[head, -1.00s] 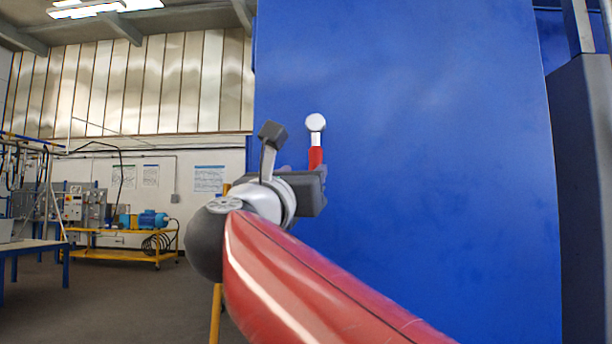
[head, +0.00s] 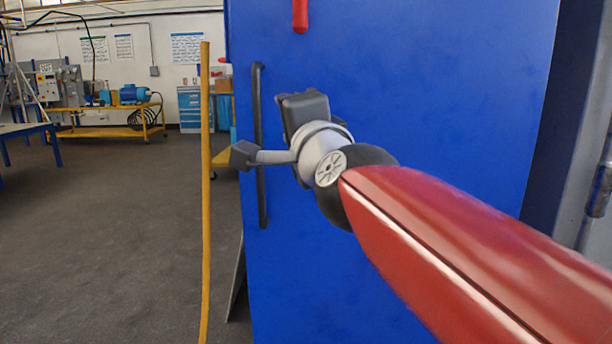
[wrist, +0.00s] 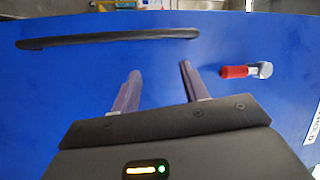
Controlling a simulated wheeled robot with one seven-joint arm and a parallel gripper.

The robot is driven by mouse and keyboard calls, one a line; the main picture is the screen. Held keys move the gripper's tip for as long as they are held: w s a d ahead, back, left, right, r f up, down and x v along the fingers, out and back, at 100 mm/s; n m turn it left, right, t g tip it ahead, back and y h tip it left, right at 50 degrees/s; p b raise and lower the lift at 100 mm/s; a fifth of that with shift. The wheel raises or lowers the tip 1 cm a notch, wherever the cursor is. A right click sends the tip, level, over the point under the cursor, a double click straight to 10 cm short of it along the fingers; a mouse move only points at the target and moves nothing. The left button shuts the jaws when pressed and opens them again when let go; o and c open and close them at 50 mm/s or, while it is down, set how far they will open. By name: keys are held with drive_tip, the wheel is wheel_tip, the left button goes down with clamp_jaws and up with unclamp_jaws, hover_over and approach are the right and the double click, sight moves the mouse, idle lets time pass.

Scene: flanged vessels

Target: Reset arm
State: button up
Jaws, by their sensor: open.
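My gripper (wrist: 159,70) is open and empty in the wrist view, its two fingers apart in front of a large blue panel (wrist: 75,85).
A thin yellow post (head: 206,190) stands left of the blue panel. Open grey floor (head: 120,240) lies further left. A yellow cart (head: 110,132) with a blue motor and a blue cabinet (head: 190,108) are at the back. A grey frame (head: 585,190) is at right.

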drive_tip(key=s+d+f+n+g+h, duration=0.2)
drive_tip(key=s+d+f, duration=0.4)
drive_tip(key=f, duration=0.5)
drive_tip(key=s+d+f+n+g+h+p, duration=0.1)
drive_tip(key=s+d+f+n+g, duration=0.4)
drive_tip(key=f, duration=0.7)
drive_tip(key=s+d+f+n+g+h, duration=0.3)
drive_tip(key=s+f, duration=0.5)
drive_tip(key=f, duration=0.3)
drive_tip(key=d+n+g, duration=0.1)
drive_tip(key=d+g, duration=0.1)
drive_tip(key=d, duration=0.1)
drive_tip(key=shift+d+f+g+h, duration=0.25)
drive_tip(key=shift+d+g+h, duration=0.15)
drive_tip(key=shift+w, duration=0.1)
